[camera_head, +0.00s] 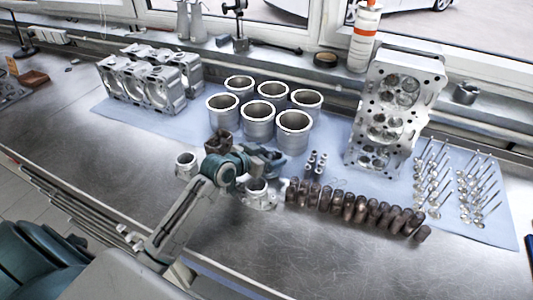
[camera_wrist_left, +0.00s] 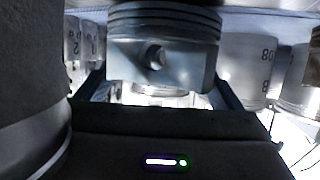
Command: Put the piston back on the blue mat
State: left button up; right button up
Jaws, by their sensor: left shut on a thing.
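A grey piston (camera_wrist_left: 163,55) with ring grooves near its top and a round pin hole fills the middle of the left wrist view, upright between my finger edges. My left gripper (camera_head: 268,160) is shut on it, over the front part of the blue mat (camera_head: 190,128) in the head view. There the held piston is hard to make out against the gripper. Its height above the mat cannot be told. My right gripper is not in view.
Several cylinder liners (camera_head: 258,122) stand behind my left gripper. Metal ring-topped parts stand close by, one left (camera_head: 186,165) and one in front (camera_head: 257,192). The cylinder head (camera_head: 395,110) stands behind. The steel bench front is clear.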

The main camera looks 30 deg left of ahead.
pick_arm(q)
jog(key=shift+s+f, duration=0.1)
jog(key=shift+f, duration=0.2)
jog(key=o, duration=1)
jog(key=shift+f, duration=0.1)
jog(key=shift+o, duration=0.9)
jog(key=shift+s+f, duration=0.1)
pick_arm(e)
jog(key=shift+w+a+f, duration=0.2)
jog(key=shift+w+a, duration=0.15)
pick_arm(q)
jog(key=shift+r+p, duration=0.3)
jog(key=shift+r, duration=0.35)
jog(key=shift+r+b+v, duration=0.15)
jog(key=shift+b+v, duration=0.3)
jog(key=shift+v, duration=2.5)
jog(key=shift+r+b+v, duration=0.1)
jog(key=shift+b+v, duration=0.35)
jog(key=shift+v, duration=2.5)
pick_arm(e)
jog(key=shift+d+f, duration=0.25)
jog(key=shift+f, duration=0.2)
pick_arm(q)
jog(key=shift+r, duration=0.1)
